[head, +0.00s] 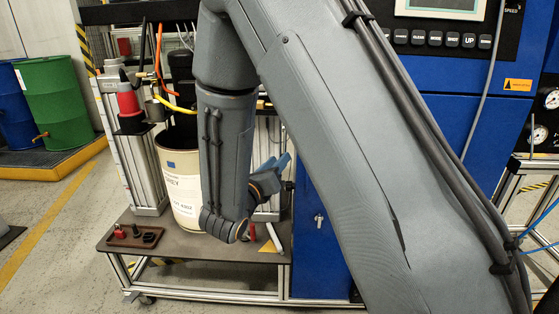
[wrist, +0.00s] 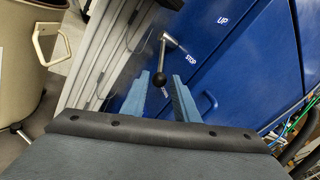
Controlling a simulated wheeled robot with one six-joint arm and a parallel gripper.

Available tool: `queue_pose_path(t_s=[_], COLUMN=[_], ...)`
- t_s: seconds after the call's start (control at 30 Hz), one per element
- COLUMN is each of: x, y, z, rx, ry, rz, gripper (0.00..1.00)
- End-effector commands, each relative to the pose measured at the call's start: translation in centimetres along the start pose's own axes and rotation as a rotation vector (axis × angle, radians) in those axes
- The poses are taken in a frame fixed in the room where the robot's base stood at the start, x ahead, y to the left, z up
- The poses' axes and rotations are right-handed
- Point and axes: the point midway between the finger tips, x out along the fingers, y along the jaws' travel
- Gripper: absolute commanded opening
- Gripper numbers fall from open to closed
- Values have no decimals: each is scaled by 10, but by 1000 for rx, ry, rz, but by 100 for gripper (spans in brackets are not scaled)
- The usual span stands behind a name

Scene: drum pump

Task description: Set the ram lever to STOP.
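The ram lever (wrist: 162,58) shows in the wrist view as a metal rod with a black ball knob, on the blue cabinet face. It hangs from its pivot towards a partly hidden white label, away from the STOP label (wrist: 191,58) and the UP label (wrist: 223,20). My gripper (wrist: 160,75) is open, and the knob appears between its two blue-grey fingertips; I cannot tell whether they touch it. In the head view my gripper (head: 284,165) is at the blue cabinet's left side, and the lever cannot be made out there.
A cream drum (head: 177,185) stands on the platform left of my arm; it also shows in the wrist view (wrist: 25,60). The blue cabinet (head: 320,240) is partly behind my arm. A grey column (wrist: 115,50) is close left of the lever. A brown tray (head: 130,238) lies front left.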

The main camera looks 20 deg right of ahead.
Motion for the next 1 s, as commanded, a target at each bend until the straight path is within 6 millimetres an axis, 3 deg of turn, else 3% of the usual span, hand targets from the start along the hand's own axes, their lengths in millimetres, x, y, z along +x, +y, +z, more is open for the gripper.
queue_pose_path(t_s=[0.2,0.53,0.73,1.0], x=[23,26,26,24], y=[0,2,2,3], z=[0,1,0,2], rx=[0,0,0,-2], ry=[1,-1,0,2], rz=[0,4,3,8], gripper=[27,27,0,0])
